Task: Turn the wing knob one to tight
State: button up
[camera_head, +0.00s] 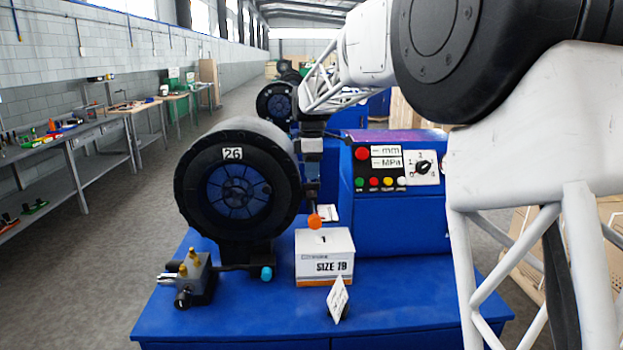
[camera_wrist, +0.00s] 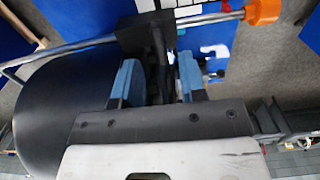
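No part in view is clearly labelled as wing knob one. In the wrist view my gripper (camera_wrist: 158,75) has its two blue fingers apart. A dark upright part (camera_wrist: 158,62) shows between them, below a black block (camera_wrist: 145,35); it may be the knob. I cannot tell whether the fingers touch it. A metal rod (camera_wrist: 205,18) with an orange end (camera_wrist: 263,11) runs through the block. In the head view my gripper (camera_head: 313,185) hangs just right of the black crimper head (camera_head: 237,185); its fingertips are small and partly hidden. The orange end (camera_head: 315,221) shows below it.
A box marked SIZE 19 (camera_head: 324,266) and a white tag (camera_head: 338,298) stand on the blue bench (camera_head: 250,325). A metal block with brass fittings (camera_head: 188,278) is at left. The control panel (camera_head: 398,210) with buttons and a dial is at right, near my arm.

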aim_at(312, 184)
jog(key=shift+r, duration=2.05)
jog(key=shift+s+d, duration=0.1)
jog(key=shift+s, duration=0.15)
jog(key=s+d+f+m+t, duration=0.1)
jog(key=s+d+m, duration=0.35)
jog(key=s, duration=0.85)
jog(key=s+d+m, duration=0.4)
jog(key=s+m, duration=0.1)
jog(key=s, duration=0.8)
jog(key=s+d+f+m, duration=0.2)
jog(key=s+f+m, duration=0.2)
jog(key=s, duration=0.8)
jog(key=s+d+f+m+t, duration=0.1)
jog(key=s+f+m, duration=0.3)
jog(key=s+f, duration=0.5)
jog(key=s+d, duration=0.1)
jog(key=s, duration=0.3)
jog(key=shift+t, duration=0.3)
